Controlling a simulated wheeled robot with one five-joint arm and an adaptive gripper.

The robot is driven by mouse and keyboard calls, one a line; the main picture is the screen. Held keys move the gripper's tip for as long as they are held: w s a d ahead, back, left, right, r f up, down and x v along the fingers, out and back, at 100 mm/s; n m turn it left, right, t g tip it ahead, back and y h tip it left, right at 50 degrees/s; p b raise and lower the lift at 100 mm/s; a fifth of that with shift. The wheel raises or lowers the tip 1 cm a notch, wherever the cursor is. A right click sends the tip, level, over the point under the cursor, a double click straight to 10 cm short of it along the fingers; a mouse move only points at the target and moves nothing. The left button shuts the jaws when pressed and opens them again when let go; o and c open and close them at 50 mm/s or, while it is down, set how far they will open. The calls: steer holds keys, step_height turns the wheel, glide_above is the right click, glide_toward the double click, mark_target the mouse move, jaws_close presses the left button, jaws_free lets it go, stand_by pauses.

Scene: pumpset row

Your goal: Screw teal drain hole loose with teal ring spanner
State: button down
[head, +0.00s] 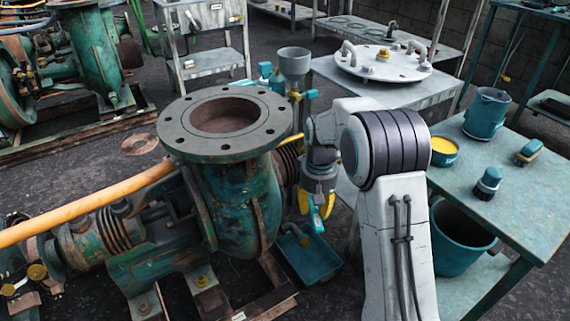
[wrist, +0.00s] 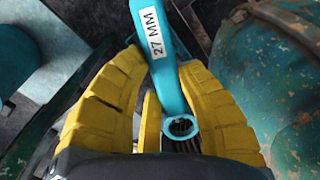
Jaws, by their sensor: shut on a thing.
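My gripper (head: 322,208) hangs low just right of the teal-green pump (head: 250,212) in the head view. In the wrist view its yellow fingers (wrist: 163,75) are shut on the teal ring spanner (wrist: 173,88). The spanner runs lengthwise between the fingers, with a white "27 MM" label on its shaft. Its near ring end lies by the gripper's palm; its far end runs out of the top of the wrist view. A little of the teal spanner (head: 315,219) shows in the head view. I cannot make out the teal drain hole in either view.
A teal tray (head: 308,260) lies on the ground below my gripper. A bench (head: 520,205) at right carries a jug, a yellow-filled tin and brushes, with a bucket (head: 457,238) below. A funnel (head: 294,62) stands behind the pump. The pump casing (wrist: 275,75) is close at right in the wrist view.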

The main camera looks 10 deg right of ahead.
step_height(320, 180, up, 34)
steer(key=s+p, duration=0.1)
steer(key=p, duration=4)
steer(key=shift+s+p, duration=0.4)
steer(key=shift+f, duration=0.15)
